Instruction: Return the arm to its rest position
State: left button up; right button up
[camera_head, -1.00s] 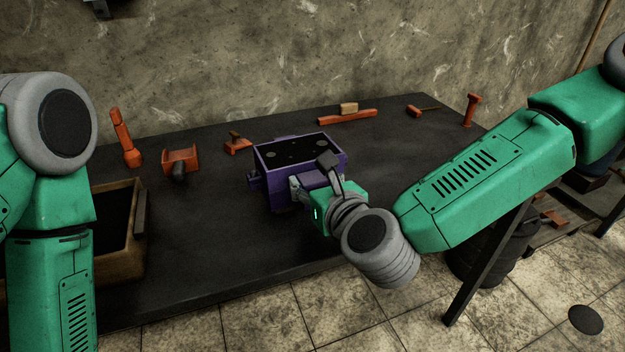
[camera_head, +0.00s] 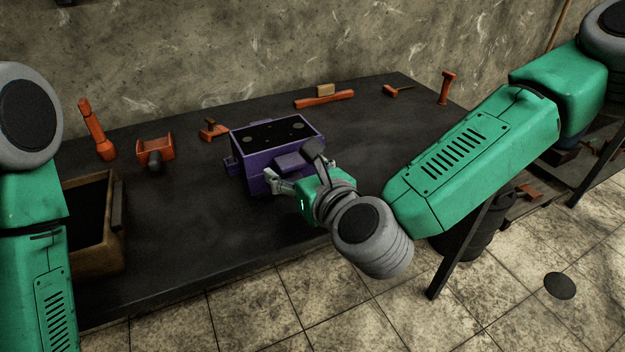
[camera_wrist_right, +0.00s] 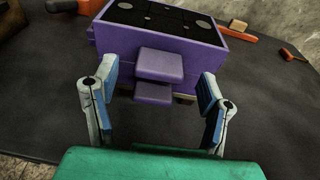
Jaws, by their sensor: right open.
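My right gripper (camera_head: 293,172) is open at the near side of a purple molding box (camera_head: 262,180) on the dark table. In the right wrist view its two fingers (camera_wrist_right: 157,108) stand apart on either side of the purple handle block (camera_wrist_right: 160,65) on the box (camera_wrist_right: 110,45); a gap shows between fingers and block. The box is upright, with a black sand-like top bearing a few grey round spots. My left arm comes in at the left edge of the head view; its gripper is out of frame.
A wooden box (camera_head: 122,255) with dark contents stands on the left of the table (camera_head: 190,240). Several orange tools, including an upright one (camera_head: 97,130) and a long bar (camera_head: 323,99), lie along the back. A black barrel (camera_head: 470,240) stands under the right arm.

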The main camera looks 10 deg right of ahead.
jog(key=v, duration=0.9)
jog(key=s+d+f+n+g, duration=0.2)
jog(key=s+f+n+g, duration=0.3)
jog(key=f+n, duration=0.5)
jog(key=s+d+f+n+g, duration=0.3)
jog(key=s+f+n, duration=0.4)
jog(key=f, duration=0.6)
jog(key=s+d+f+n+g+h, duration=0.2)
jog(key=s+d+f+n+g, duration=0.1)
jog(key=d+n, duration=0.4)
jog(key=s+d+f+n+g+h, duration=0.2)
jog(key=s+d+f+n, duration=0.3)
jog(key=d+n, duration=0.3)
jog(key=shift+s+d+f+n+g+h, duration=0.35)
jog(key=shift+s+d+h, duration=0.25)
jog(key=shift+s+d, duration=0.25)
